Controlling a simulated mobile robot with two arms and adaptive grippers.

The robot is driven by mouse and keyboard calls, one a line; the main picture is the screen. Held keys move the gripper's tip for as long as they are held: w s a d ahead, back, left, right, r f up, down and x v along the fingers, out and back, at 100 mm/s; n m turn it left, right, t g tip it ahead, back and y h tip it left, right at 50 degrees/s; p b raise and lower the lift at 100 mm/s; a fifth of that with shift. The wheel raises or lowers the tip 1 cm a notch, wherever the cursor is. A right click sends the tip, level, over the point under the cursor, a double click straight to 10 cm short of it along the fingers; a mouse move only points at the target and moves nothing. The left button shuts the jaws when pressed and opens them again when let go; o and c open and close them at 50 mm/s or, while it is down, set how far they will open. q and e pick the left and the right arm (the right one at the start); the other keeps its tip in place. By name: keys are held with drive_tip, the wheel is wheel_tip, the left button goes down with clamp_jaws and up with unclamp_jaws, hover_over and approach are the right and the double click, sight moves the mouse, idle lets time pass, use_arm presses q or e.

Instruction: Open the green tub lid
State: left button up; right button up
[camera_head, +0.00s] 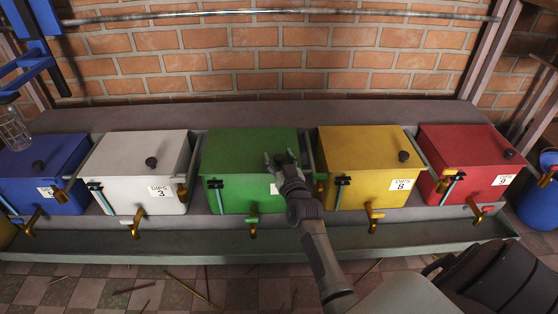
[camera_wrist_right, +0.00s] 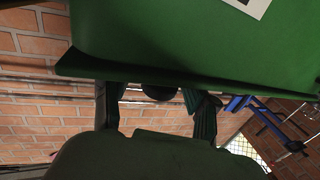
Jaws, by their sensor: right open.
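The green tub (camera_head: 228,200) stands in the middle of the row, with its green lid (camera_head: 235,145) lying shut on top. My right gripper (camera_head: 280,158) is over the front right part of this lid, fingers open. In the right wrist view the picture is upside down: the green tub front (camera_wrist_right: 180,35) fills the top. There a dark round knob (camera_wrist_right: 158,92) on the lid shows between the two spread fingers of my right gripper (camera_wrist_right: 158,104). I cannot tell whether a finger touches the knob. My left gripper is not in view.
A white tub (camera_head: 120,160) is left of the green one and a yellow tub (camera_head: 360,150) right of it. A blue tub (camera_head: 35,165) and a red tub (camera_head: 465,150) stand farther out. Brass taps stick out in front, over a long trough (camera_head: 300,238). A brick wall is behind.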

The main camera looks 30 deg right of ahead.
clamp_jaws()
drive_tip(key=w+d, duration=0.2)
drive_tip(key=w, duration=0.1)
drive_tip(key=shift+w, duration=0.2)
idle(0.4)
unclamp_jaws()
wheel_tip(320, 180, up, 10)
idle(0.5)
drive_tip(key=shift+r, duration=0.1)
